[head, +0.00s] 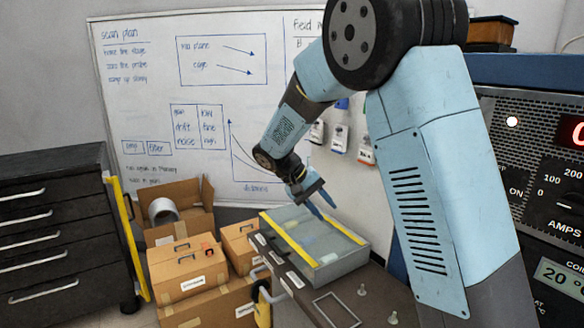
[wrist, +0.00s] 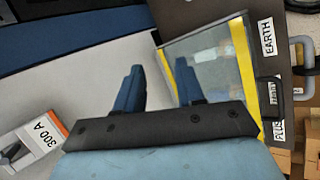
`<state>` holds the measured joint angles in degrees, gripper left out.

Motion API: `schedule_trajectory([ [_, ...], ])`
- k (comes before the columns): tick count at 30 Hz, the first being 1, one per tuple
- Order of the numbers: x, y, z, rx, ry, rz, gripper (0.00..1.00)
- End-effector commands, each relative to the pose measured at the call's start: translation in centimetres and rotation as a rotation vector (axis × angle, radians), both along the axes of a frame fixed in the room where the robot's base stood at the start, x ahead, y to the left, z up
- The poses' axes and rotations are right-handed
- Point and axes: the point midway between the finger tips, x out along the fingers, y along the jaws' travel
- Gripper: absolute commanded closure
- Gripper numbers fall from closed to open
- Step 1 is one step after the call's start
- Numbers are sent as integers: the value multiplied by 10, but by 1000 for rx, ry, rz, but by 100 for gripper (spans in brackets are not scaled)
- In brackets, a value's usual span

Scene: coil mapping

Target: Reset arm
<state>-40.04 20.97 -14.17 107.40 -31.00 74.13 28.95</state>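My blue arm rises on the right of the head view and bends down to the left. My gripper (head: 322,202) hangs just above the clear box with yellow edge strips (head: 350,258). In the wrist view my gripper (wrist: 158,85) shows two blue fingers standing apart, with nothing between them. The clear box also shows in the wrist view (wrist: 240,60), beyond the right finger. Whether the fingertips touch the box, I cannot tell.
A black drawer cabinet (head: 55,225) stands left, with cardboard boxes (head: 188,262) beside it. A whiteboard (head: 150,90) is behind. A power supply panel (head: 545,150) is close on the right. In the wrist view, a "300 A" label (wrist: 38,138) lies left and "EARTH" (wrist: 267,38) right.

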Motion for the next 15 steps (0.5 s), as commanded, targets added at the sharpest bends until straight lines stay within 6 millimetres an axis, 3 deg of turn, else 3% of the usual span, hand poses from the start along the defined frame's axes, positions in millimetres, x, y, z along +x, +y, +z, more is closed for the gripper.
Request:
schedule_trajectory([
  [3, -14, -22, 18, 75, -4, -20, 62],
  [15, -69, -77, 64, 302, -52, -54, 62],
])
